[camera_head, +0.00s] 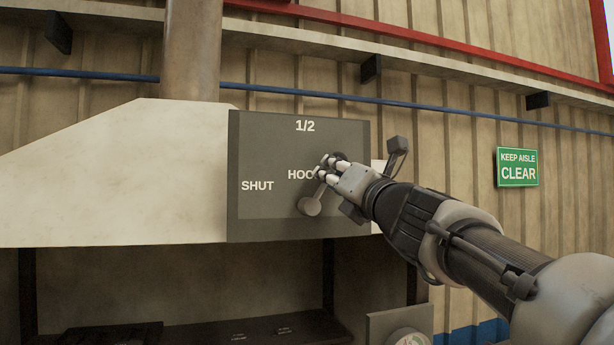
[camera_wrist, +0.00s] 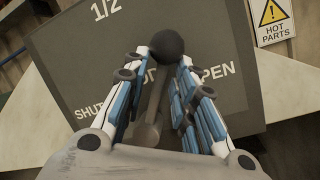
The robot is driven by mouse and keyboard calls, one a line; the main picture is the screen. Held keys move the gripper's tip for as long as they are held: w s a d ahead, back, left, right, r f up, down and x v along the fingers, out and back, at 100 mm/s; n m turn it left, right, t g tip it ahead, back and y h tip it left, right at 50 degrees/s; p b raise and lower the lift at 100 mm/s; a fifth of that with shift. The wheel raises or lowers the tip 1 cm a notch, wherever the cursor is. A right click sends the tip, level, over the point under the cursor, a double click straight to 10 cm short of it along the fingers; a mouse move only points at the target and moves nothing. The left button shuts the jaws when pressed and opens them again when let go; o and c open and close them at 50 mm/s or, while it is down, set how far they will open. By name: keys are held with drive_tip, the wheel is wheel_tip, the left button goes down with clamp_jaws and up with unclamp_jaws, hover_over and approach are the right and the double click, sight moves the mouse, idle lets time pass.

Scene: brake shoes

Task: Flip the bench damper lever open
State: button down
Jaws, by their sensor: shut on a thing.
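The damper lever is on a dark grey panel (camera_head: 268,212) marked SHUT at left, 1/2 at top and, in the wrist view, OPEN at right. Its round pivot hub (camera_head: 311,207) is low on the panel. Its shaft (camera_wrist: 155,100) slants up to a black ball knob (camera_wrist: 167,44), leaning a little right of straight up toward the 1/2 mark in the head view. My gripper (camera_head: 328,168) comes from the right and is shut on the lever near the knob, its fingers on either side. The fingers partly hide the knob in the head view.
The panel is fixed to a pale hood (camera_head: 115,185) with a round duct (camera_head: 192,50) above. A dark shelf (camera_head: 220,333) lies below, with a gauge (camera_head: 408,339) at lower right. A yellow HOT PARTS sign (camera_wrist: 272,22) and a green KEEP AISLE CLEAR sign (camera_head: 517,167) are at right.

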drive_tip(key=shift+w+d+f+m+t+h+b, duration=0.15)
drive_tip(key=shift+d+f+m+h, duration=0.15)
drive_tip(key=shift+m, duration=0.5)
drive_tip(key=shift+d+f+m+t+h+b, duration=0.15)
drive_tip(key=shift+d+m+h, duration=0.1)
drive_tip(key=shift+m, duration=0.55)
drive_tip(key=c, duration=1.3)
unclamp_jaws()
drive_tip(key=shift+d+f, duration=0.1)
drive_tip(key=v, duration=1.2)
